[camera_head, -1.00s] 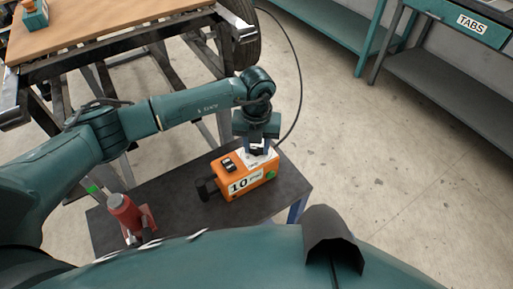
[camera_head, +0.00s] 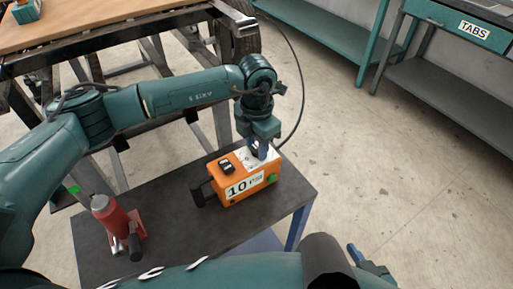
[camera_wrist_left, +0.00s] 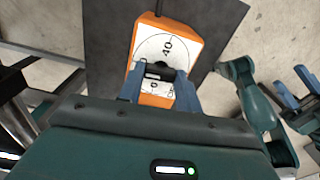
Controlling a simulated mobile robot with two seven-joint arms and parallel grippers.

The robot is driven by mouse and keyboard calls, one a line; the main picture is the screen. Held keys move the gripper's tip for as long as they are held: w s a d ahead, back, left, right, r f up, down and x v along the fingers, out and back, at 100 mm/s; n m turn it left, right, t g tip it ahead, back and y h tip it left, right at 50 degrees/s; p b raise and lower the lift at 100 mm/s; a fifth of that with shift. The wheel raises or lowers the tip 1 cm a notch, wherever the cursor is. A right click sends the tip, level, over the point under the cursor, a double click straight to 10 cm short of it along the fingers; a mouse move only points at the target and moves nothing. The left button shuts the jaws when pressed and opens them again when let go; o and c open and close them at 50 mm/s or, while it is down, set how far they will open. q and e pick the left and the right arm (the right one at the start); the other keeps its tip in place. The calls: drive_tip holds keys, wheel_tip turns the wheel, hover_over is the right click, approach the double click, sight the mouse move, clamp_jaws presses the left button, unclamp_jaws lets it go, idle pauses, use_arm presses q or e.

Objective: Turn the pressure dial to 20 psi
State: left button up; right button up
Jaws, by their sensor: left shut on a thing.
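The orange pressure box (camera_head: 232,183) sits on the dark cart top, with "10 PSI" on its front display label. Its white dial face (camera_head: 246,160) is on top, partly hidden by my gripper. In the left wrist view the dial face (camera_wrist_left: 155,45) shows "40" at the far side, and the dark knob (camera_wrist_left: 156,70) is between my fingers. My left gripper (camera_head: 259,150) points down and is shut on the dial knob. My right gripper (camera_wrist_left: 299,92) is apart from the box, its two blue fingers spread and empty.
A red bottle jack (camera_head: 118,222) stands on the cart (camera_head: 165,215) left of the box. A black hose (camera_head: 300,85) runs from behind the box. A wooden-topped bench (camera_head: 110,30) is behind, and teal shelving labelled TABS (camera_head: 455,60) is at the right.

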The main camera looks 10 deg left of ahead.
sight(257, 149)
use_arm(q)
drive_tip(key=shift+m, duration=0.5)
drive_tip(key=o, duration=1)
wheel_tip(257, 149, up, 13)
drive_tip(key=shift+r+b, duration=0.15)
drive_tip(key=shift+b, duration=0.2)
drive_tip(key=shift+s, duration=0.1)
